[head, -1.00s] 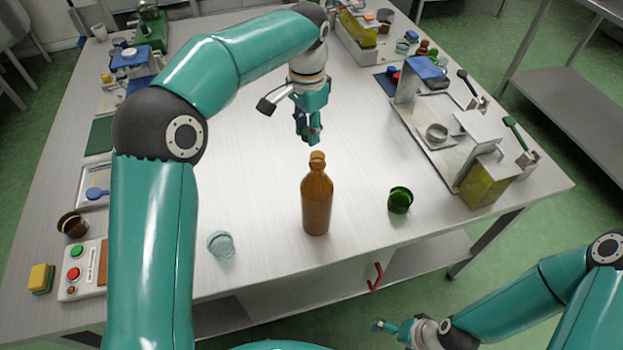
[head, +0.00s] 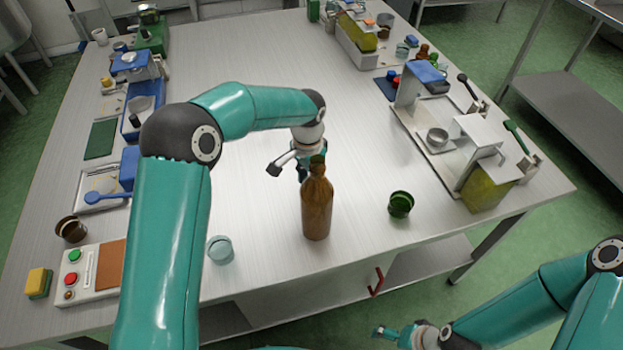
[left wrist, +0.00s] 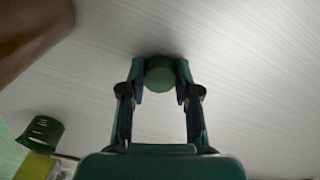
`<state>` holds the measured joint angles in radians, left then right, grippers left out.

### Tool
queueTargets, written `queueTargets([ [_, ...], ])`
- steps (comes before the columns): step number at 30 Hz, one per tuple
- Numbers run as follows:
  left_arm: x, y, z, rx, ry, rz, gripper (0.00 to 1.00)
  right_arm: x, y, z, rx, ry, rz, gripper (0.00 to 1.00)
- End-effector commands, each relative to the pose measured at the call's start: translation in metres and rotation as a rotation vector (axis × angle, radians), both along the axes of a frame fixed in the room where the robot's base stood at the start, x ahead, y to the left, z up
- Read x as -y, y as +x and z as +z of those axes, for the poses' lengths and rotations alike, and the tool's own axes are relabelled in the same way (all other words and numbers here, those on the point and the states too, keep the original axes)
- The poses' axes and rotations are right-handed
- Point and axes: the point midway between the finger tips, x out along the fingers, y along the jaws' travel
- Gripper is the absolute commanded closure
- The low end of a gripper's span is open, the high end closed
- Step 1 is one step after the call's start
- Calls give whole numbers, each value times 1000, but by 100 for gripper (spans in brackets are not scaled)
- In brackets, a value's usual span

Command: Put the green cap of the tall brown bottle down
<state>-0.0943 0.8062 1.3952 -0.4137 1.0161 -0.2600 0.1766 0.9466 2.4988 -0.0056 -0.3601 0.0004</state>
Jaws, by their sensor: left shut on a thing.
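The tall brown bottle (head: 317,208) stands upright near the front middle of the table, its neck open to view. My left gripper (head: 303,170) is low behind the bottle, partly hidden by it in the head view. In the left wrist view my left gripper (left wrist: 160,88) is shut on the green cap (left wrist: 160,74), held between its fingertips. Dark shading on the table surrounds the cap; I cannot tell if it touches. The brown bottle (left wrist: 28,35) fills the wrist view's upper left corner. My right gripper (head: 385,331) hangs low beyond the table's front edge, its jaws too small to read.
A green cup (head: 401,204) stands right of the bottle and a pale glass cup (head: 220,249) left of it. A metal machine (head: 440,140) stands at the right edge. A button box (head: 88,272) lies front left. The middle of the table behind my left gripper is clear.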

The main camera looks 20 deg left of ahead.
Motion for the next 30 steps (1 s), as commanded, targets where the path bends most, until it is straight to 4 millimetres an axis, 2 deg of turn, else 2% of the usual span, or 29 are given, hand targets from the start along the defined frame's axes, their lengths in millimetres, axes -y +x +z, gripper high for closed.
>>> queueTargets([
  [9,0,0,-4,0,0,0,100,0,0,-3,0,0,0,7],
  [10,0,0,-2,1,-1,0,64,0,0,-2,0,0,0,7],
  [14,0,0,-2,0,0,-1,43,0,0,-1,0,0,0,7],
  [23,1,0,-1,0,0,-1,43,0,0,-1,0,0,0,7],
  [26,1,1,4,1,0,-1,43,0,0,0,0,0,0,7],
  [30,1,1,20,4,0,-1,43,0,0,0,0,0,0,7],
])
